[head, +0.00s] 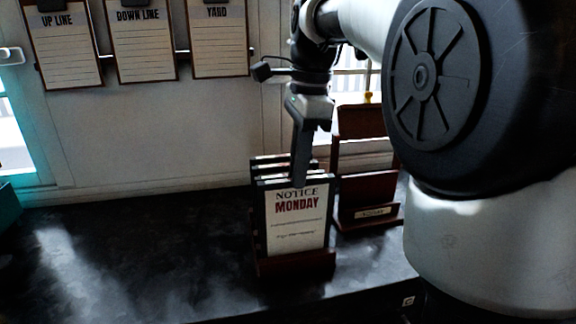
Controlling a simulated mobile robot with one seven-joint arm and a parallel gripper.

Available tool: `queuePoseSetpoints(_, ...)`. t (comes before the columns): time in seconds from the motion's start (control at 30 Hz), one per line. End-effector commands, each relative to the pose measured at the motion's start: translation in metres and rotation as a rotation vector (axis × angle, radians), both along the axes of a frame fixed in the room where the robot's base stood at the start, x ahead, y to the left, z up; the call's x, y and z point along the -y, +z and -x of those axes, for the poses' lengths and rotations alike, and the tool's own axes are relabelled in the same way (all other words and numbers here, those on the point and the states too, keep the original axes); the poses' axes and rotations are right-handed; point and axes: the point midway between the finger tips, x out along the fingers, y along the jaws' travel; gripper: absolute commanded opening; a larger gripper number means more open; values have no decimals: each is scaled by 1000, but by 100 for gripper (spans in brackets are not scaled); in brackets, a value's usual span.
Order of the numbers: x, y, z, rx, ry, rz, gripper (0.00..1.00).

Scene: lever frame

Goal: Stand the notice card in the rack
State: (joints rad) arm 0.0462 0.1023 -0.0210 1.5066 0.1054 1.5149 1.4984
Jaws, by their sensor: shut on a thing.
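The notice card (295,222), white with a dark frame and the words NOTICE MONDAY, stands upright and faces me. Its lower edge is at the dark red-brown rack (296,264) on the black worktop; I cannot tell whether it rests fully in its slot. Several similar dark-framed cards (270,166) stand close behind it. My gripper (300,182) points down and is shut on the top edge of the notice card. The far finger and the exact grip are hidden.
A taller dark red wooden stand (368,190) with a small label is close at right. Clipboards (145,50) hang on the back wall. My arm covers the right side. The worktop (130,250) at left is clear.

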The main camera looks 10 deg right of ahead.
Motion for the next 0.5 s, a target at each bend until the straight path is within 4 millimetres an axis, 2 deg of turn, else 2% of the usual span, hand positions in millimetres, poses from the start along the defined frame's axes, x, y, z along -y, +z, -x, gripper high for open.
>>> queuePoseSetpoints(0.5,0,-14,0,1,0,0,0)
